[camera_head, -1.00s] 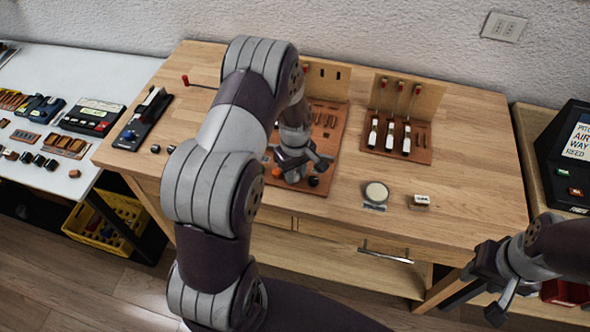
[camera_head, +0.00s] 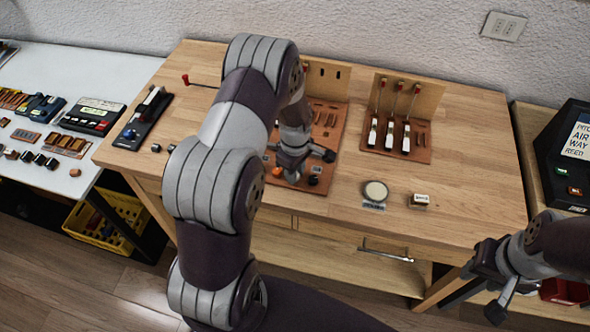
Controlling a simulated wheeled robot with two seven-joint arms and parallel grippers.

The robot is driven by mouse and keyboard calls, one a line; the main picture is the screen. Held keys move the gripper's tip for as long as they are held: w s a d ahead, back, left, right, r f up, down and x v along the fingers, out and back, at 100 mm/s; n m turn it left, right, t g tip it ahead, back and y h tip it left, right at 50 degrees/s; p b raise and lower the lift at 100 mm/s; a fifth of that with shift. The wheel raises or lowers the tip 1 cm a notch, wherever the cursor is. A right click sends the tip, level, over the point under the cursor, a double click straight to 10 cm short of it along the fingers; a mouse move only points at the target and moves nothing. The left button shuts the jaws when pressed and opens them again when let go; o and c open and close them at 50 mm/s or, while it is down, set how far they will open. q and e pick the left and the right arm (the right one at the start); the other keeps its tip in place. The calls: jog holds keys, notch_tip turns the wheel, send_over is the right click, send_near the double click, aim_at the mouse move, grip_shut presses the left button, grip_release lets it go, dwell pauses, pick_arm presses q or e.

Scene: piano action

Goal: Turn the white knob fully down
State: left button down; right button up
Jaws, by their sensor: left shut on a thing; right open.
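The white knob (camera_head: 292,177) is on the front part of the brown board (camera_head: 338,112) in the head view, mostly hidden by my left gripper. My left gripper (camera_head: 291,170) points down at the board and is shut on the white knob. An orange knob (camera_head: 277,172) is just left of it and a black knob (camera_head: 313,180) just right of it. The knob's marking and exact angle cannot be seen. My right gripper (camera_head: 497,293) is open and empty, in front of the table's right front corner.
Right of the board are a round pale disc (camera_head: 376,191), a small white-topped block (camera_head: 420,199) and a second board with several white-and-black levers (camera_head: 405,140). A black device (camera_head: 145,118) lies left. A dark box with a sign (camera_head: 570,150) stands far right. The table's right side (camera_head: 480,170) is clear.

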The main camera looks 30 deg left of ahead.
pick_arm(q)
jog(key=c, duration=0.9)
grip_release()
notch_tip(320, 180, up, 13)
jog(key=shift+f+b, duration=0.2)
jog(key=shift+b, duration=0.55)
